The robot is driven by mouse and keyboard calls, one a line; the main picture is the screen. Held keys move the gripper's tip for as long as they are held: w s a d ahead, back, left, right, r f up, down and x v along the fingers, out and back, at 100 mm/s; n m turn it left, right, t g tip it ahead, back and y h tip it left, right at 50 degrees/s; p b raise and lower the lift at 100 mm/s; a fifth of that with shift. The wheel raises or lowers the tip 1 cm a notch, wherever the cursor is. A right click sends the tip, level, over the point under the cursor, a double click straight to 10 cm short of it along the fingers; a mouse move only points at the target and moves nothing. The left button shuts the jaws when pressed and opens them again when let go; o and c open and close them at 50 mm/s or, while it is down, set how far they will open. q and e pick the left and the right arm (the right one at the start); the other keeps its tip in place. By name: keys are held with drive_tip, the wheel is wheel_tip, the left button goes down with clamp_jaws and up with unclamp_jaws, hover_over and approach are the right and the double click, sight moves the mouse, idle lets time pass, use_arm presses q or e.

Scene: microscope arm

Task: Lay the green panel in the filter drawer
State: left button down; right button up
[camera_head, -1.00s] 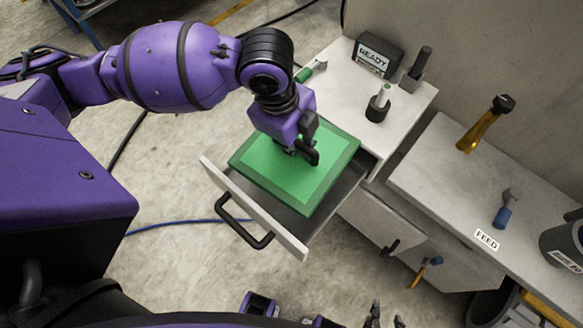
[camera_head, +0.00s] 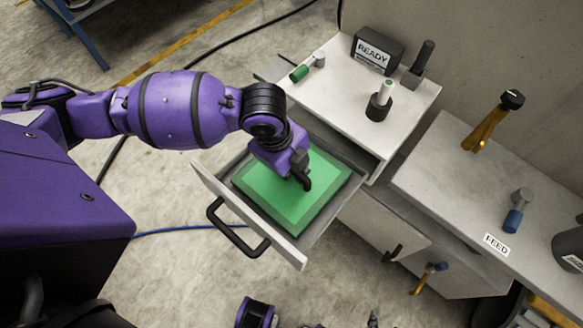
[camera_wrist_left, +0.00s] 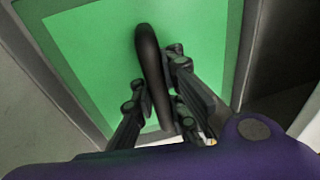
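The green panel (camera_head: 292,192), a flat slab with a paler middle, lies inside the walls of the pulled-out filter drawer (camera_head: 243,212), with grey drawer floor showing beside it. My left gripper (camera_head: 303,183) is low over the panel's middle. In the left wrist view its fingers (camera_wrist_left: 155,85) stand on either side of the panel's black bar handle (camera_wrist_left: 150,70). Green shows between the left finger and the bar, so the fingers look parted; the right finger is very near or touching it. A dark tip of my right gripper (camera_head: 373,318) barely shows at the bottom edge.
The cabinet top (camera_head: 340,110) above the drawer bears a READY box (camera_head: 375,52), a black holder with a pale-green-topped peg (camera_head: 380,100) and a green-handled item (camera_head: 300,72). The drawer's black handle (camera_head: 235,232) faces the open floor. A FEED bench (camera_head: 440,175) stands at right.

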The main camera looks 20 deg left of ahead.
use_arm(q)
drive_tip(key=c, duration=1.8)
unclamp_jaws()
drive_tip(key=shift+o, duration=0.2)
drive_tip(key=shift+r, duration=0.3)
wheel_tip(320, 180, up, 11)
drive_tip(key=s+a+p, duration=0.1)
drive_tip(key=p, duration=0.1)
drive_tip(key=shift+s+a+r, duration=0.15)
drive_tip(key=shift+a+r, duration=0.05)
drive_tip(key=shift+a, duration=0.2)
